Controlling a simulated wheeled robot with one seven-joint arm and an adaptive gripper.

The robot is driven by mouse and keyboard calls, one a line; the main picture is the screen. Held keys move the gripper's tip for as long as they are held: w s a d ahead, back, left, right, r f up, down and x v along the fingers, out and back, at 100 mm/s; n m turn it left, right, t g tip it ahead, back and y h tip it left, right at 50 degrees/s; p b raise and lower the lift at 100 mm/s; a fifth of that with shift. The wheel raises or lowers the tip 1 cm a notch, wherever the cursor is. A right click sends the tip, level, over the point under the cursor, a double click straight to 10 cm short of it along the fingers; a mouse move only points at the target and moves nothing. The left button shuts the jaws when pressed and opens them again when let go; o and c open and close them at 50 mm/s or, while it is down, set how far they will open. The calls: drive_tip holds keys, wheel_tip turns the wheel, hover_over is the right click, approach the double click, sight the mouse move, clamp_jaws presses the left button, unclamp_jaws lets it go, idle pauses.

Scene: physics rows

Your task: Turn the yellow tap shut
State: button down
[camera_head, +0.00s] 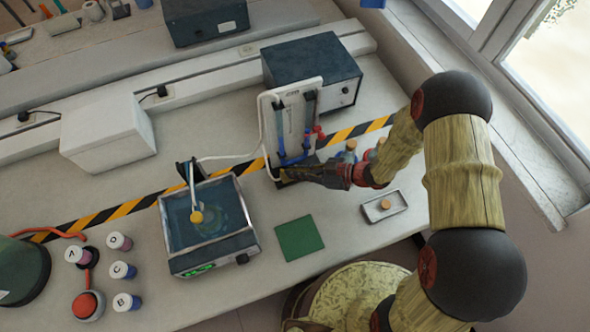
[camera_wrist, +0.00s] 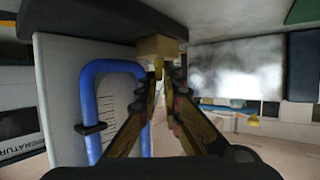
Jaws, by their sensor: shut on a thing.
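In the wrist view the yellow tap (camera_wrist: 158,68) is a small yellow piece below a tan block (camera_wrist: 157,46). My gripper (camera_wrist: 160,80) has its two fingers closed in on it, and the fingertips hide part of it. In the head view my gripper (camera_head: 285,174) is at the foot of an upright white panel (camera_head: 296,110) with blue tubing, and the tap is hidden there. The blue tube (camera_wrist: 88,100) and a marked scale stand just left of the fingers in the wrist view. I cannot tell the tap handle's exact angle.
A dark box (camera_head: 312,72) stands behind the panel. A water bath (camera_head: 210,225) is to the left, with a white hose toward the panel. A green mat (camera_head: 300,238) and a small tray (camera_head: 384,206) lie in front. Small jars stand close beside my wrist.

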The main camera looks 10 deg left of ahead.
drive_tip(key=m+t, duration=0.1)
drive_tip(key=m+t+h, duration=0.1)
drive_tip(key=m+t, duration=0.1)
drive_tip(key=shift+s+a+t, duration=0.15)
drive_tip(key=shift+s+t, duration=0.15)
drive_tip(key=shift+s, duration=0.1)
drive_tip(key=m+t, duration=0.1)
drive_tip(key=m+t+h, duration=0.2)
drive_tip(key=m+t, duration=0.1)
drive_tip(key=shift+s+a+b, duration=0.25)
drive_tip(key=shift+s+b, duration=0.05)
drive_tip(key=shift+s, duration=0.1)
drive_tip(key=shift+s+a+m+t+h+b, duration=0.15)
drive_tip(key=shift+m+t+h+b, duration=0.1)
drive_tip(key=shift+m+t+h, duration=0.4)
drive_tip(key=shift+a+m+t+h+b, duration=0.1)
drive_tip(key=shift+m+t+h+b, duration=0.15)
drive_tip(key=shift+m+t+h, duration=0.4)
drive_tip(key=shift+r+m+h, duration=0.1)
drive_tip(key=shift+m+h, duration=0.3)
drive_tip(key=shift+m, duration=0.2)
drive_tip(key=c, duration=2.3)
unclamp_jaws()
